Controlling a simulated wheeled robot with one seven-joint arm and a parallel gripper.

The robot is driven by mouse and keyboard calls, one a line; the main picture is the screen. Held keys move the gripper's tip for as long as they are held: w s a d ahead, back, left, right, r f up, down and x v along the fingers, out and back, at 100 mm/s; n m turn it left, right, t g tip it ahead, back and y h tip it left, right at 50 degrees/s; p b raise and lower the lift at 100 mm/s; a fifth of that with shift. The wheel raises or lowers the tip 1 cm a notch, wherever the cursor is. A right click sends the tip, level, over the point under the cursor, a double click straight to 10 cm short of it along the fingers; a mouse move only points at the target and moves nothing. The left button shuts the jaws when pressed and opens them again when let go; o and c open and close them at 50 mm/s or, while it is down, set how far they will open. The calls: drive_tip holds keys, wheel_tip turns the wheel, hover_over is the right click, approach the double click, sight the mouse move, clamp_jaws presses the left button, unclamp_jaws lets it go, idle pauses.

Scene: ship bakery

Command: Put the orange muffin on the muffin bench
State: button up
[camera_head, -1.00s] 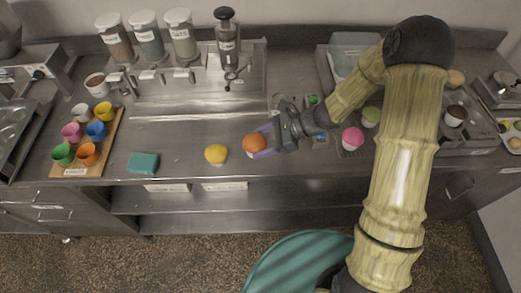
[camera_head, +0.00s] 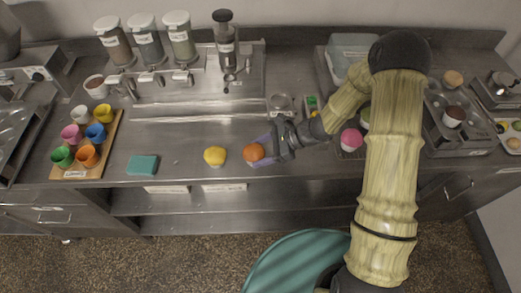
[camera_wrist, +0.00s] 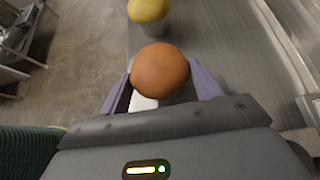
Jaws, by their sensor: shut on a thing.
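The orange muffin (camera_head: 253,152) is between the purple fingers of my gripper (camera_head: 262,152), near the front edge of the steel counter. In the wrist view the orange muffin (camera_wrist: 159,71) sits between both fingers of my gripper (camera_wrist: 162,88), with a bit of its pale cup showing below. My gripper is shut on it. A yellow muffin (camera_head: 215,156) stands just left of it, apart from it; it also shows in the wrist view (camera_wrist: 148,9). A pink muffin (camera_head: 351,139) stands to the right of my gripper. I cannot tell which surface is the muffin bench.
A teal sponge (camera_head: 143,165) and a wooden board (camera_head: 72,172) with several coloured cups are at left. Labelled dispensers (camera_head: 147,42) stand at the back. A metal tray (camera_head: 470,142) is at right. The counter between sponge and yellow muffin is mostly clear.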

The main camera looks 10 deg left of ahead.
drive_tip(key=shift+s+a+f, duration=0.1)
drive_tip(key=o, duration=0.8)
drive_tip(key=shift+d, duration=0.25)
drive_tip(key=shift+c, duration=0.2)
drive_tip(key=shift+a, duration=0.1)
drive_tip(key=shift+r, duration=0.25)
drive_tip(key=b+v, duration=0.1)
drive_tip(key=v, duration=1.1)
